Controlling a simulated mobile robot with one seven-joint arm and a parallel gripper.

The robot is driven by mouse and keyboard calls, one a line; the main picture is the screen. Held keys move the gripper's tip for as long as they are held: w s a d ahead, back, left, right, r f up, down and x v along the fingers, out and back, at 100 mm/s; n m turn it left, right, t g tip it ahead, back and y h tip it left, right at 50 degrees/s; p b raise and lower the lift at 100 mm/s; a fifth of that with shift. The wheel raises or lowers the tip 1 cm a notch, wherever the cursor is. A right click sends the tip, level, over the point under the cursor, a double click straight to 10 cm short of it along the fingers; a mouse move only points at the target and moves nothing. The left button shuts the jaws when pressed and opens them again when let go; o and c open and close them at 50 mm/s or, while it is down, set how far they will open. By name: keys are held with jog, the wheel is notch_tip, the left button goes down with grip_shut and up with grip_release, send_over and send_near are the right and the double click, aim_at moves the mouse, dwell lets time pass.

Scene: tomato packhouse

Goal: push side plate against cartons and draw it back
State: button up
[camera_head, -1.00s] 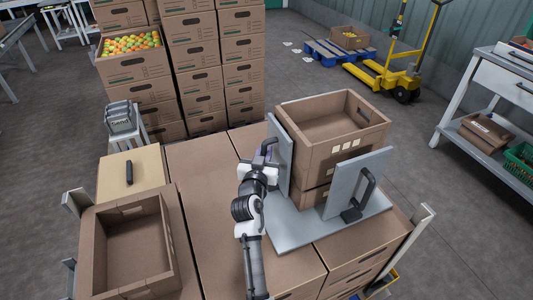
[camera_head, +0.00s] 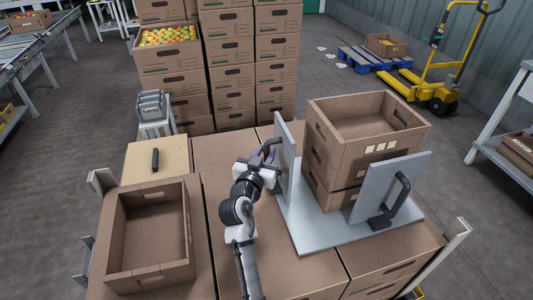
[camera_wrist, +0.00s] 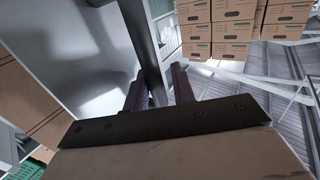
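The grey side plate (camera_head: 284,168) stands upright on a grey base plate (camera_head: 318,232), left of the stacked brown cartons (camera_head: 340,160). A narrow gap shows between the side plate and the cartons. The plate's dark bar handle (camera_wrist: 140,28) runs between my gripper's fingers in the wrist view. My gripper (camera_wrist: 160,90) appears shut on this handle, with a finger close on each side. In the head view my gripper (camera_head: 266,158) is at the plate's left face. A second upright plate (camera_head: 412,180) with a black handle stands against the cartons' front right side.
An open empty carton (camera_head: 150,235) is at the left, near a tan box lid (camera_head: 142,172) with a black handle. Tall carton stacks (camera_head: 232,75) stand behind. A yellow pallet truck (camera_head: 437,92) is at the back right.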

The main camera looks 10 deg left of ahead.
jog(key=shift+a, duration=0.1)
jog(key=s+a+b, duration=0.2)
jog(key=s+b, duration=0.1)
jog(key=s, duration=1)
jog(key=shift+s+a, duration=0.25)
jog(key=shift+s, duration=0.05)
